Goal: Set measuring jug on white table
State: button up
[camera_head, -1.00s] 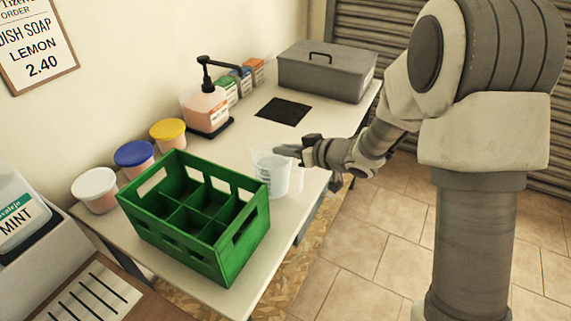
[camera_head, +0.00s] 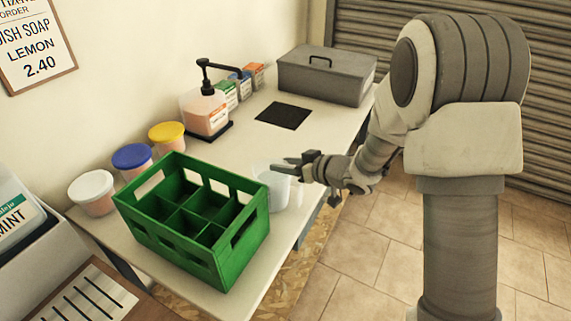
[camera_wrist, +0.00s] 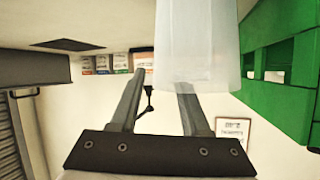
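The measuring jug (camera_head: 270,187) is a clear, whitish vessel beside the crate's right end, near the front edge of the white table (camera_head: 315,128). It looks upright; whether its base touches the tabletop is hard to tell. My gripper (camera_head: 284,165) is at the jug's upper right. In the wrist view the fingers (camera_wrist: 160,90) are spread apart, with a visible gap between them. The translucent jug (camera_wrist: 197,40) fills the top middle, overlapping the right finger's tip and part of the gap. I cannot tell whether a finger touches it.
A green divided crate (camera_head: 240,265) stands close left of the jug. Lidded tubs (camera_head: 132,160), a pump bottle (camera_head: 206,110) and small cartons (camera_head: 245,80) line the wall. A grey toolbox (camera_head: 325,78) is at the back. The tabletop around the black mat (camera_head: 283,114) is mostly clear.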

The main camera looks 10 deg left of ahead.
jog(key=shift+r, duration=0.25)
jog(key=p+v, duration=0.3)
jog(key=v, duration=0.9)
jog(key=w+d+r+m+t+h, duration=0.35)
jog(key=d+r+h, duration=0.3)
jog(key=d, duration=0.25)
jog(key=s+d+r+m+h, duration=0.3)
jog(key=s+d+r+h, duration=0.2)
jog(key=s+d+r, duration=0.15)
jog(key=s+a+m+g, duration=0.1)
jog(key=s+m+g, duration=0.2)
jog(key=s, duration=1.7)
jog(key=shift+a+g+y, duration=0.25)
jog(key=shift+g+y, duration=0.2)
jog(key=shift+g, duration=0.7)
